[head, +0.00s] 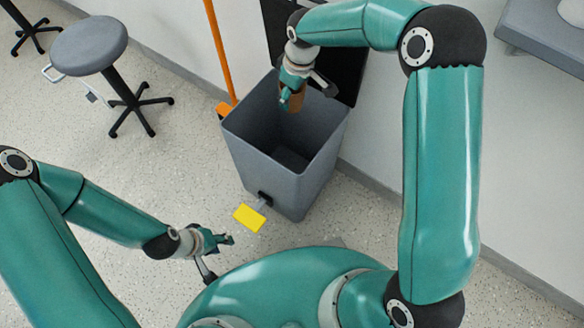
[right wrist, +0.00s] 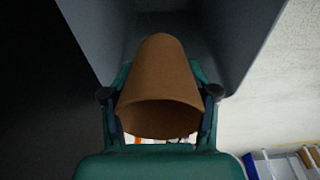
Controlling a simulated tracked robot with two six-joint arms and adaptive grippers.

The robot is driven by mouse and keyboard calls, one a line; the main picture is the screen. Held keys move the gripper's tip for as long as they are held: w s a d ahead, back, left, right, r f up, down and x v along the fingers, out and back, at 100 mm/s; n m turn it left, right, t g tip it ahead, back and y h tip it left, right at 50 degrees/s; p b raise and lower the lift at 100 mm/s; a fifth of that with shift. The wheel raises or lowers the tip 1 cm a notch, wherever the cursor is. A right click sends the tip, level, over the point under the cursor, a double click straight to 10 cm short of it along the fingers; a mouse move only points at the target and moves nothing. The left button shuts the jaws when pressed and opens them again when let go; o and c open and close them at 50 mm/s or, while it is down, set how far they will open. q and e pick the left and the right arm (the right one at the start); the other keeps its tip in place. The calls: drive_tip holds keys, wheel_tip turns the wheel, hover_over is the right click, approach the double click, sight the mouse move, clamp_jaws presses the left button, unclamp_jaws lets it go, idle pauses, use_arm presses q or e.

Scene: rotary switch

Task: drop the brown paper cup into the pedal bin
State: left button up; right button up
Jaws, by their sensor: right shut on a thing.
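The brown paper cup (right wrist: 160,80) is held between the fingers of my right gripper (right wrist: 160,105) in the right wrist view, with its open rim toward the camera. In the head view my right gripper (head: 292,98) hangs over the opening of the grey pedal bin (head: 270,160), and a little of the cup (head: 298,100) shows beside it. The bin's dark lid stands open against the wall. The yellow pedal (head: 249,217) is at the bin's front foot. My left gripper (head: 222,240) is low in front of the pedal, apart from it; its finger gap is too small to tell.
An orange pole (head: 218,50) stands left of the bin, by the wall. A grey stool (head: 90,45) is at the upper left. A grey shelf or bench (head: 540,35) is at the upper right. Speckled floor is free left of the bin.

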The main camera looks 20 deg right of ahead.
drive_tip(key=shift+f+b, duration=2.4)
drive_tip(key=shift+f, duration=1)
drive_tip(key=o, duration=0.9)
drive_tip(key=shift+c, duration=0.2)
drive_tip(key=shift+r, duration=0.15)
drive_tip(key=r, duration=0.4)
drive_tip(key=s+r, duration=0.1)
drive_tip(key=r, duration=0.2)
drive_tip(key=d+r, duration=0.1)
drive_tip(key=r, duration=0.3)
drive_tip(key=shift+s+r, duration=0.15)
drive_tip(key=shift+r, duration=0.15)
